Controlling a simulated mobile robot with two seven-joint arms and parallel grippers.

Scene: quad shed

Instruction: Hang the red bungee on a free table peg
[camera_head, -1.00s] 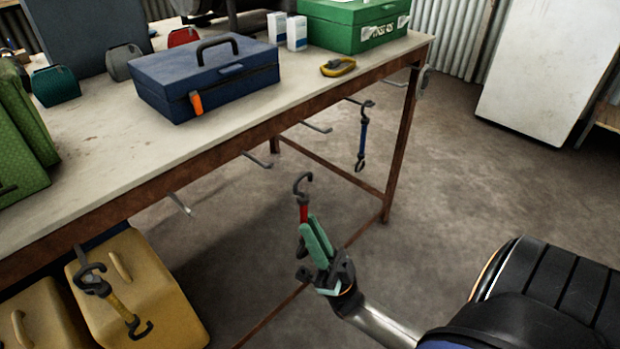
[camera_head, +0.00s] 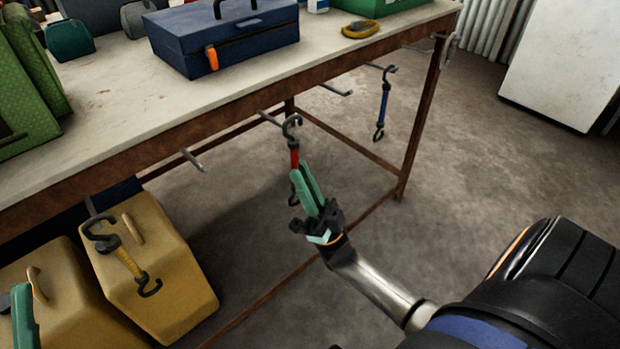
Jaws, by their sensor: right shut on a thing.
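My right gripper (camera_head: 313,195) is shut on the red bungee (camera_head: 294,155), which stands upright with its dark top hook above the fingers. The lower hook shows beside the fingers. The top hook appears close to the tip of a bare table peg (camera_head: 268,117); I cannot tell whether they touch. Other bare pegs are one to the left (camera_head: 191,158) and one to the right (camera_head: 335,90). One teal finger of my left gripper (camera_head: 23,318) shows at the lower left edge.
The table (camera_head: 110,115) carries a blue toolbox (camera_head: 225,45), a yellow tape-like item (camera_head: 360,29) and green cases (camera_head: 22,90). Yellow containers (camera_head: 165,285) stand below at the left. A table leg (camera_head: 422,125) and low rail bound the space under the table.

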